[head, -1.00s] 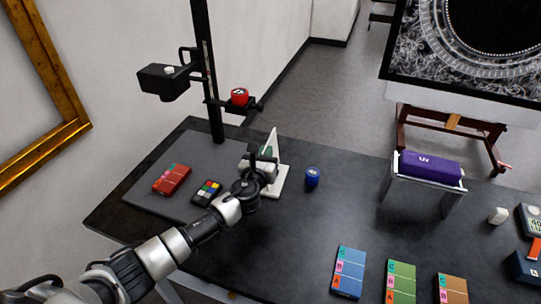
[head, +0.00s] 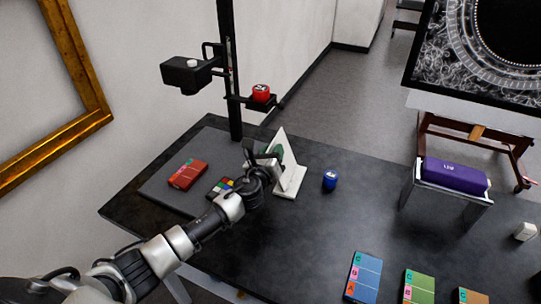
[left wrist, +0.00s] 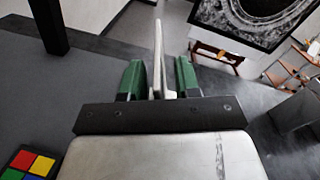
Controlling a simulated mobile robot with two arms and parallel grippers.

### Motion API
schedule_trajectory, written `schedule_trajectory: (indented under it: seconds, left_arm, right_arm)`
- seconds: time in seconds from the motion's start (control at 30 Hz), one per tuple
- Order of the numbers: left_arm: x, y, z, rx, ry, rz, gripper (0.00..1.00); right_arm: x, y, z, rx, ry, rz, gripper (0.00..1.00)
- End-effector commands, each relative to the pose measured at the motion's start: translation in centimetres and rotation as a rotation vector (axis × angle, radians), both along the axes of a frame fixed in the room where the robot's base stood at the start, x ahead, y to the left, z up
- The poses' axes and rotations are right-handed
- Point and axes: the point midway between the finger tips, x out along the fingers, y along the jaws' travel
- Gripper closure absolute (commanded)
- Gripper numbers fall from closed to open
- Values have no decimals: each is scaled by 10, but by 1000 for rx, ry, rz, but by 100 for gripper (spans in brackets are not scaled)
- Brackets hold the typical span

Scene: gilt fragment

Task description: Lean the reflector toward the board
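The reflector (head: 289,153) is a white upright panel on a small white base. It stands on the dark table just right of the grey board (head: 158,193) and tilts to the left, toward that board. My left gripper (head: 270,158) is at the panel's left side. In the left wrist view its two green fingers (left wrist: 159,82) straddle the panel (left wrist: 158,62), with narrow gaps showing on both sides, so it looks open. A green finger shows against the panel in the head view. My right gripper is not in view.
A red card book (head: 188,174) and a colour-square block (head: 220,187) lie on the board. The stand's black post (head: 231,80) rises behind it. A blue pot (head: 330,180) stands right of the reflector. The table's middle is mostly clear.

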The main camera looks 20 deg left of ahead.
Motion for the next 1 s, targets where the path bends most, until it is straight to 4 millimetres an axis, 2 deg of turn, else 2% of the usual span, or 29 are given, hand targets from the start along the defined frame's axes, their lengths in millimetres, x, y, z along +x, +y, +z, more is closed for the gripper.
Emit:
schedule_trajectory:
  seconds: [0.17, 0.4, 0.6, 0.73, 1.0]
  left_arm:
    - [-18, 0, -1, 1, 2, -1, 68]
    - [-67, -2, -3, 1, 2, -2, 68]
    - [-97, -3, -2, 0, 2, -1, 68]
    - [-106, -3, -1, 0, 1, 1, 68]
    - [-107, -3, 0, 0, 0, 1, 68]
  right_arm:
    - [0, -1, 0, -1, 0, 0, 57]
    - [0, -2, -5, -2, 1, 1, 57]
    - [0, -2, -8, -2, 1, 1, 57]
    - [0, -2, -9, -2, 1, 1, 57]
    - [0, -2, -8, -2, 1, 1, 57]
